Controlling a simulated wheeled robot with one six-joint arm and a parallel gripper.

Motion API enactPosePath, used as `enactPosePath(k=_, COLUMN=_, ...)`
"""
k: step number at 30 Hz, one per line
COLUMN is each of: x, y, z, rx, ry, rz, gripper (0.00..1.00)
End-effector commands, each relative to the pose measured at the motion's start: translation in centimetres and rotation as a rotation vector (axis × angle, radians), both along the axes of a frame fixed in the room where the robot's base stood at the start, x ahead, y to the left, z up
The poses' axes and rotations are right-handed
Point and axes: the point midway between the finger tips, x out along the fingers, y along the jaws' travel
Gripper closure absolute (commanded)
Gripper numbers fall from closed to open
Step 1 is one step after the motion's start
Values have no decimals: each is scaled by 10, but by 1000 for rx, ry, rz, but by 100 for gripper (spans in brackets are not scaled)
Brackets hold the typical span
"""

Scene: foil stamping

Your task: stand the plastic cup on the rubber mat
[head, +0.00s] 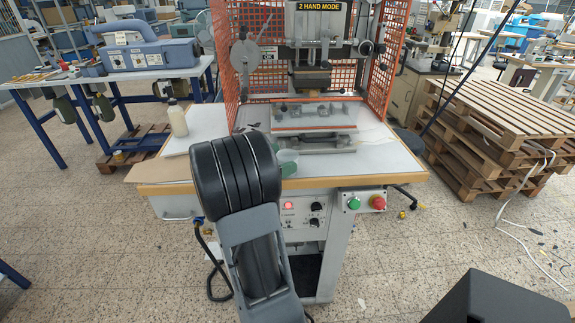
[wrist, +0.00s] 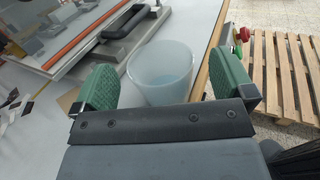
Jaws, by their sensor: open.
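The plastic cup (wrist: 160,68) is pale, translucent and open at the top. In the wrist view it shows between the two green finger pads, with a gap on either side, and my gripper's body hides its lower part. My gripper (wrist: 164,82) is open and holds nothing. In the head view my gripper (head: 287,160) is low over the front of the machine table, mostly behind my arm, and I cannot make out the cup there. I cannot pick out the rubber mat in either view.
The stamping press (head: 315,75) with its orange guard stands behind the gripper. A pale bottle (head: 177,119) stands on the table (head: 205,122) at left. The control buttons (head: 366,203) are on the table's front. Stacked pallets (head: 500,120) stand at right.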

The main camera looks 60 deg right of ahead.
Motion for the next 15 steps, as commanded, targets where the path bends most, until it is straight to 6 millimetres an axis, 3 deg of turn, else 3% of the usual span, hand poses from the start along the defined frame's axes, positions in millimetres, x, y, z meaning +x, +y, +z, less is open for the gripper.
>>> enactPosePath(k=6, x=-11, y=-19, z=0, rx=0, ry=0, rz=0, gripper=0)
enactPosePath(k=15, x=-12, y=-21, z=0, rx=1, ry=0, rz=1, gripper=1)
